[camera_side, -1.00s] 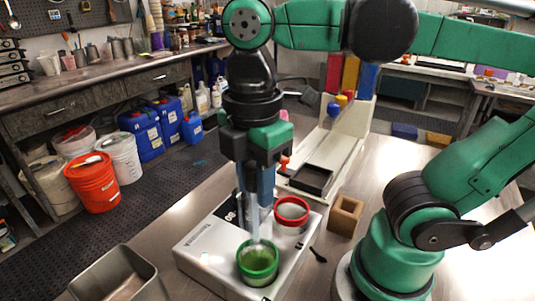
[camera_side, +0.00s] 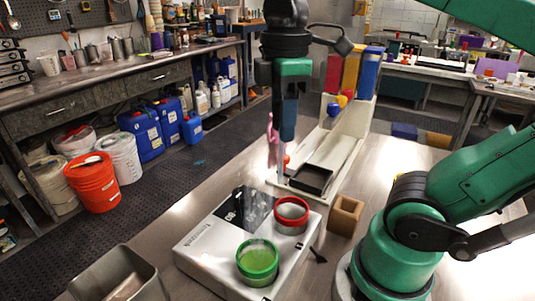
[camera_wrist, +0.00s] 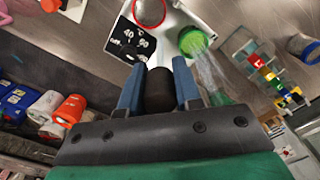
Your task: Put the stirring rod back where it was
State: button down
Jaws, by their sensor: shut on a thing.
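My gripper (camera_side: 287,136) is shut on the stirring rod (camera_side: 282,163) and holds it upright, in the side view behind the white stirrer plate. The rod's pale, thin lower part hangs below the fingers. In the wrist view a dark cylinder (camera_wrist: 160,92) sits between the blue fingers. The green-rimmed bucket (camera_side: 258,274) with green liquid stands on the front of the white stirrer plate (camera_side: 208,257). The red-rimmed bucket (camera_side: 290,228) stands behind it. The rod is clear of both. A wooden block with a square opening (camera_side: 341,225) stands right of the plate.
A pale rack (camera_side: 350,150) with coloured parts stands behind, with a black tray (camera_side: 306,187) at its front. A grey metal bin (camera_side: 150,290) is at front left. Bare table shows left of the rack.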

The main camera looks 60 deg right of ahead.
jog(key=s+d+r+m, duration=0.5)
jog(key=s+d+m, duration=0.4)
jog(key=d+m, duration=0.3)
notch_tip(320, 180, down, 20)
jog(key=c, duration=0.6)
grip_release()
jog(key=shift+f, duration=0.1)
